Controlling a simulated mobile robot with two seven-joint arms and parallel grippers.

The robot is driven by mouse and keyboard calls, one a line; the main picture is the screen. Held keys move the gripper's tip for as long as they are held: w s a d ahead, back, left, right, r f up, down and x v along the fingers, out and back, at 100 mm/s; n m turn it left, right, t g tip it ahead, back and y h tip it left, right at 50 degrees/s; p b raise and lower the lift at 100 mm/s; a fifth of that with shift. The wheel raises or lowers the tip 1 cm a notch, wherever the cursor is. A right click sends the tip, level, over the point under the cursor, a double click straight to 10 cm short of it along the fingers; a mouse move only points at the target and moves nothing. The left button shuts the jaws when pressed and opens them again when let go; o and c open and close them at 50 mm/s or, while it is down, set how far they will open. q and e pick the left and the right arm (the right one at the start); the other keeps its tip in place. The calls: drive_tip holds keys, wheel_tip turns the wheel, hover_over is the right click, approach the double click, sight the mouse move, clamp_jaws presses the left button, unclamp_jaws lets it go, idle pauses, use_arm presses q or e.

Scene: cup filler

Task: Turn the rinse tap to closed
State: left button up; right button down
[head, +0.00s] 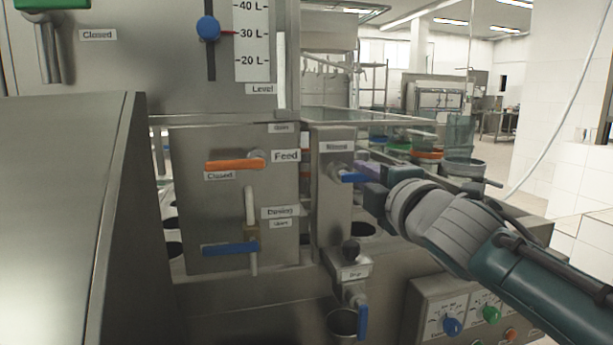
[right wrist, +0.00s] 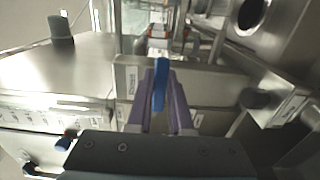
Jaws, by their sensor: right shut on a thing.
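A tap with a blue lever (head: 350,178) sits on the narrow steel column, below a small label (head: 336,146) too blurred to read surely. The lever points to the right, roughly level. My right gripper (head: 366,180) comes in from the right and is shut on the lever's outer end. In the right wrist view the blue lever (right wrist: 160,84) stands between the purple fingers of my right gripper (right wrist: 161,98). Another small label (right wrist: 132,80) is beside it, not clearly readable. My left gripper is not in view.
Left of the column, a panel carries an orange Feed lever (head: 234,165) and a blue lever (head: 230,249). A control box (head: 470,312) with knobs sits lower right, under my right arm.

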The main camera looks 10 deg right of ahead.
drive_tip(key=c, duration=0.8)
unclamp_jaws()
drive_tip(key=s+p, duration=0.1)
drive_tip(key=s, duration=0.9)
drive_tip(key=shift+d+p, duration=0.15)
drive_tip(key=shift+p, duration=0.25)
